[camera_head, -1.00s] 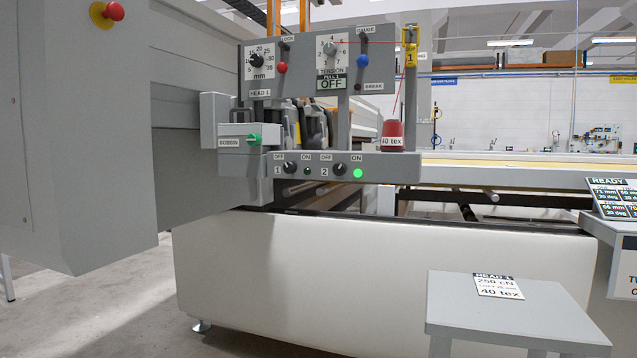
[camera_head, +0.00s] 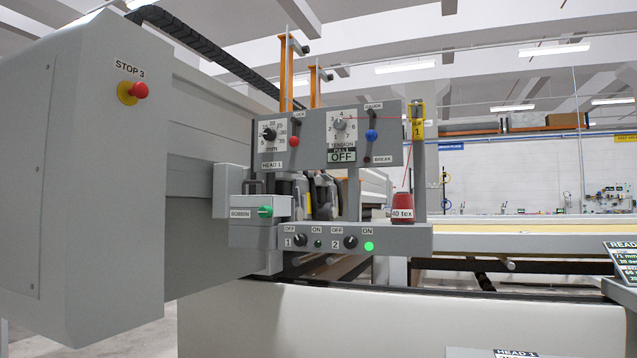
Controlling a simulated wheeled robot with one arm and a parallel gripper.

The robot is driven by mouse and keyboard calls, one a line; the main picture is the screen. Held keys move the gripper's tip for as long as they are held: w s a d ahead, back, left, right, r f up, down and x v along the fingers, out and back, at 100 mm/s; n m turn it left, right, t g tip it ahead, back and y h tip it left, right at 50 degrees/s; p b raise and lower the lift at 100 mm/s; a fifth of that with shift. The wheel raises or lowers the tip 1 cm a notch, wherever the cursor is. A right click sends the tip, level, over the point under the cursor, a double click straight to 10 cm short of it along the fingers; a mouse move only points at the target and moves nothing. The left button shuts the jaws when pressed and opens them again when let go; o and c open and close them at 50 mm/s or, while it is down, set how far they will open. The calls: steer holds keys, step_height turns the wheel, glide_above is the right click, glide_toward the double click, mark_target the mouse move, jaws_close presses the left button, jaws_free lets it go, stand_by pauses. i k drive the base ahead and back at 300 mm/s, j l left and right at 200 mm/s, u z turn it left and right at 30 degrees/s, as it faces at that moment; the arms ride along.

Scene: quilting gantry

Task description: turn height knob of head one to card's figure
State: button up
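The head one panel (camera_head: 310,138) is grey and stands upright left of centre. Its black height knob (camera_head: 269,135) sits on a white dial marked in mm, at the panel's left. A red-balled lock lever (camera_head: 294,141) is just right of that dial. The card (camera_head: 515,353) on the small table shows only its top edge with "HEAD 1" at the bottom of the picture; its figures are cut off. My gripper is not in view.
A tension dial (camera_head: 340,126), a blue-balled gauge lever (camera_head: 371,135) and a red 40 tex cone (camera_head: 402,208) are nearby. Below is a switch box (camera_head: 330,240) with a lit green lamp. A large grey housing (camera_head: 100,190) with a red stop button fills the left.

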mark_target(269, 134)
steer(key=i+l+z, duration=0.35)
steer(key=i+z, duration=0.3)
steer(key=i+l, duration=0.05)
steer(key=i, duration=0.05)
